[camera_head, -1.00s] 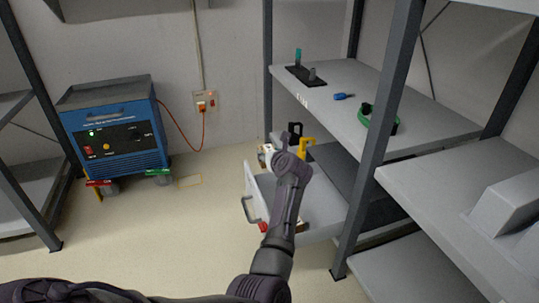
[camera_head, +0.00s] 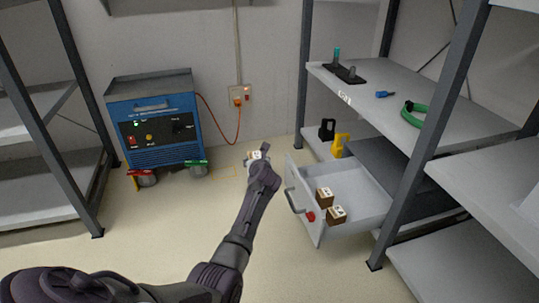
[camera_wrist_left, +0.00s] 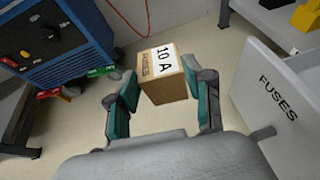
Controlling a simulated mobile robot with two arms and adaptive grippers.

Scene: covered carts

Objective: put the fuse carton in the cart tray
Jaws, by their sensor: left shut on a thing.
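A brown fuse carton (camera_head: 254,156) with a white top is held by my left gripper (camera_head: 262,164) above the floor, left of an open drawer. In the left wrist view the carton (camera_wrist_left: 165,84), labelled "10 A FUSES", sits between the two green-padded fingers of the gripper (camera_wrist_left: 163,92). A blue cabinet (camera_head: 155,125) with controls and a grey tray-like top (camera_head: 150,86) stands to the left against the wall. It also shows in the left wrist view (camera_wrist_left: 50,50). I see no other cart tray clearly. My right gripper is not in view.
The open drawer (camera_head: 362,206), marked "FUSES" in the wrist view, holds two more cartons (camera_head: 325,197). An orange cable (camera_head: 232,135) runs from the cabinet to a wall socket. Grey shelves (camera_head: 60,195) stand at both sides. The floor between is clear.

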